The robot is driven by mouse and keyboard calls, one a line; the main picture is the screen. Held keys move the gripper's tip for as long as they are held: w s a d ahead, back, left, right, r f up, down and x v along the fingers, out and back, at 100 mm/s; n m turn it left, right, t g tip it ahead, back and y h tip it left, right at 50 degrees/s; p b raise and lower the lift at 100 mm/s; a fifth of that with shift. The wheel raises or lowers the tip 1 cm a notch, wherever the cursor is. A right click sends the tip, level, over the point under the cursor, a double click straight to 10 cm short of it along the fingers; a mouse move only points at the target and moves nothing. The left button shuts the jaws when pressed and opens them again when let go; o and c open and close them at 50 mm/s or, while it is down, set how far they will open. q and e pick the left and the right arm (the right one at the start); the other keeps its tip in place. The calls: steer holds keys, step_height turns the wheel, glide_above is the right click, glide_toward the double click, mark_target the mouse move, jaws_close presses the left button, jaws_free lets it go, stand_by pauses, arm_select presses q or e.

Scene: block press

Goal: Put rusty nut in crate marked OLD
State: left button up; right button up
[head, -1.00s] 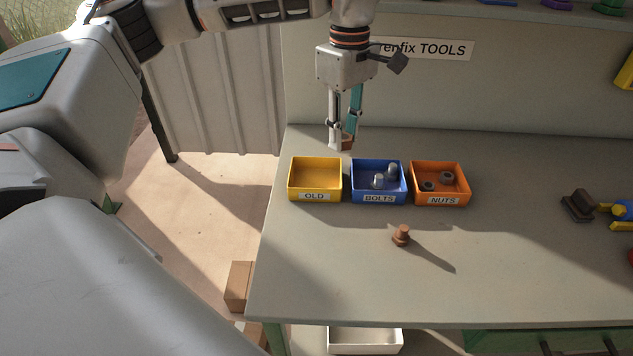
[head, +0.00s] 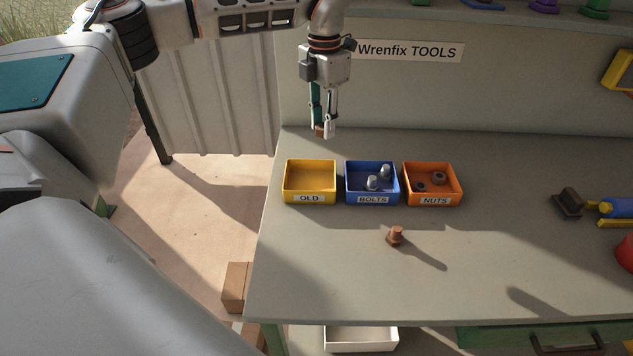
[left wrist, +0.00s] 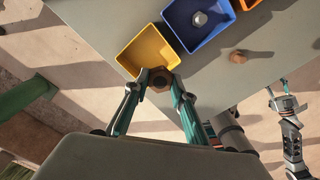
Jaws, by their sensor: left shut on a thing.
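The rusty nut (left wrist: 160,79) is brown and sits between the fingertips of my left gripper in the left wrist view. My left gripper (head: 323,132) is shut on it, above the table behind the crates; in the head view the fingers partly hide the nut (head: 319,131). The yellow crate marked OLD (head: 328,197) stands at the left of the row and looks empty. In the left wrist view, the nut overlaps the near edge of the yellow crate (left wrist: 138,50). My right gripper (left wrist: 277,92) shows small at the right of that view; its opening is unclear.
The blue BOLTS crate (head: 392,198) holds grey bolts. The orange NUTS crate (head: 456,197) holds dark nuts. Tools lie at the right. The table's front left is clear.

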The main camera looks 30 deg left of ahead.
mark_target(322, 189)
arm_select(q)
step_height(322, 189, down, 18)
steer(key=shift+p, duration=0.7)
steer(key=o, duration=0.8)
steer(key=shift+f, duration=0.15)
steer(key=shift+o, duration=0.3)
step_height(322, 189, up, 12)
steer(key=b, duration=0.1)
steer(key=shift+r, duration=0.2)
